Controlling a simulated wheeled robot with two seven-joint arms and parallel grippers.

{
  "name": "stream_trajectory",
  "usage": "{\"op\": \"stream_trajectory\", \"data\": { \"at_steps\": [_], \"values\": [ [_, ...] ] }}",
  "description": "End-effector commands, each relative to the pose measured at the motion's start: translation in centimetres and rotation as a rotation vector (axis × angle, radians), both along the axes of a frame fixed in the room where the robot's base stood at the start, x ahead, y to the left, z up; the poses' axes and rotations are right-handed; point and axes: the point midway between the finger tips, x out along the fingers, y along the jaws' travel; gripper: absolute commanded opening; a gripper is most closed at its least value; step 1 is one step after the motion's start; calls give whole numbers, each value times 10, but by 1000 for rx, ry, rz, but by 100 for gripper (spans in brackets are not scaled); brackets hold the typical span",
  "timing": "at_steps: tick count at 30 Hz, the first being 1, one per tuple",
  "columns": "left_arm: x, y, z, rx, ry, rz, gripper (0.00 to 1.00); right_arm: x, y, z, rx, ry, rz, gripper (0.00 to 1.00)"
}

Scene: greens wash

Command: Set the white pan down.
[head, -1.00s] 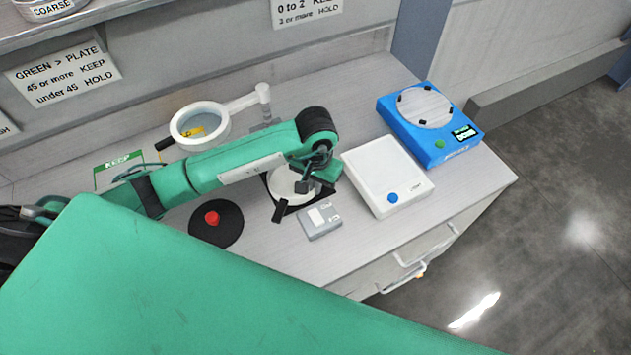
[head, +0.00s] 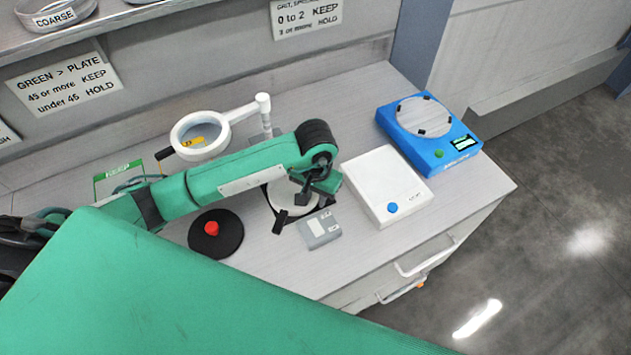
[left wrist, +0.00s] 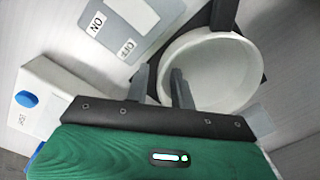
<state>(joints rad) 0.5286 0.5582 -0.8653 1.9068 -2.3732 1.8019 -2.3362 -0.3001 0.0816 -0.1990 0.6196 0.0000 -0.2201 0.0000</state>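The white pan (head: 279,197) is a shallow round dish. It is at or just above a black square piece (head: 279,222) on the bench, and I cannot tell whether it touches. My left gripper (head: 303,197) reaches down over the pan's right side. In the left wrist view, the pan (left wrist: 222,70) looks empty and about level. My left fingers (left wrist: 172,88) are close together on its wall, one inside and one outside. The arm hides part of the pan in the head view. My right gripper is not in view.
A grey labelled box (head: 319,229) sits close in front of the pan. A white device with a blue button (head: 385,180) and a blue device (head: 450,150) stand to the right. A black disc with a red knob (head: 216,245) and a ring magnifier (head: 176,137) are left.

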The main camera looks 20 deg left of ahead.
Motion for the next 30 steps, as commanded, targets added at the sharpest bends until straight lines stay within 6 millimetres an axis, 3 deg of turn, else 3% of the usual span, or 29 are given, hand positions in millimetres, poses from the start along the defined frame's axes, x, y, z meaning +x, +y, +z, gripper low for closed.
{"op": "stream_trajectory", "data": {
  "at_steps": [19, 30],
  "values": [
    [1, -1, 101, 0, -5, -1, 24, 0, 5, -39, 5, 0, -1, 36],
    [0, -1, 121, 0, 0, 0, 24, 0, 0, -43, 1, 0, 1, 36]
  ]
}}
